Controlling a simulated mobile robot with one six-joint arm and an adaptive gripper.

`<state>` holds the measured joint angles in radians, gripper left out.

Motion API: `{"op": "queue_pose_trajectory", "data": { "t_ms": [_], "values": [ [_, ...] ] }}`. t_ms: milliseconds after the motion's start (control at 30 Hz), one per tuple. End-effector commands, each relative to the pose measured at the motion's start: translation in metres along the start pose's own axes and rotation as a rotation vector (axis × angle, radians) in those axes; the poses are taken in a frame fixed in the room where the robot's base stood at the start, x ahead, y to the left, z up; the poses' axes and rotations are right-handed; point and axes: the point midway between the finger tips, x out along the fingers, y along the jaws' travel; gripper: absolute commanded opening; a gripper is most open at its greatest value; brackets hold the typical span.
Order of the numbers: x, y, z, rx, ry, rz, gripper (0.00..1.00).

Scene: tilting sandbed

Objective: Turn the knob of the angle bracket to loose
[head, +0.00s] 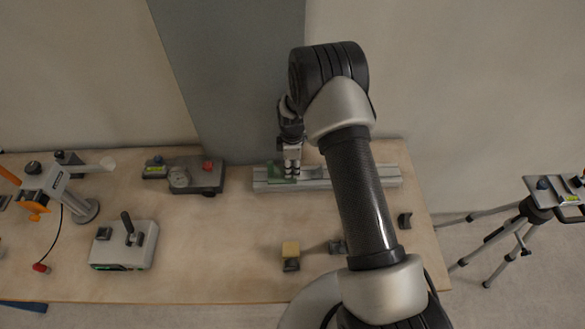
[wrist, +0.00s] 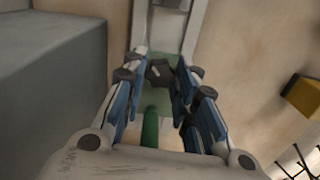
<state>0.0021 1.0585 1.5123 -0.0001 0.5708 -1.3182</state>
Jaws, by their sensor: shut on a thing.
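The angle bracket (head: 276,174) is green and stands on a light metal rail (head: 370,178) at the back of the table. In the wrist view, part of the green bracket (wrist: 150,126) shows between my fingers. Its dark knob (wrist: 160,73) sits between my fingertips. My gripper (head: 291,168) reaches down onto the bracket from above. In the wrist view, my gripper (wrist: 160,68) is shut on the knob, with a blue-sided finger on each side. The knob's marking and angle cannot be read. In the head view, the gripper hides the knob.
A grey box with a gauge (head: 180,178) stands left of the rail. A lever box (head: 125,245) is at the front left. A yellow block (head: 291,250) sits in front of the rail. A tripod (head: 535,215) stands off the table's right edge. A grey panel (head: 245,80) rises behind.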

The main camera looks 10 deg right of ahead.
Motion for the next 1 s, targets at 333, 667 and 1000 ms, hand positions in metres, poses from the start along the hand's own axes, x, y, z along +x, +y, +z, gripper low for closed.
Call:
{"op": "queue_pose_trajectory", "data": {
  "t_ms": [333,667,1000],
  "values": [
    [-0.0001,0.0003,-0.0004,-0.156,0.000,0.001,0.03],
    [-0.0005,0.0002,-0.0004,-0.191,0.000,0.001,0.03],
    [-0.0005,0.0002,-0.0004,-0.189,0.000,0.001,0.32]
  ]
}}
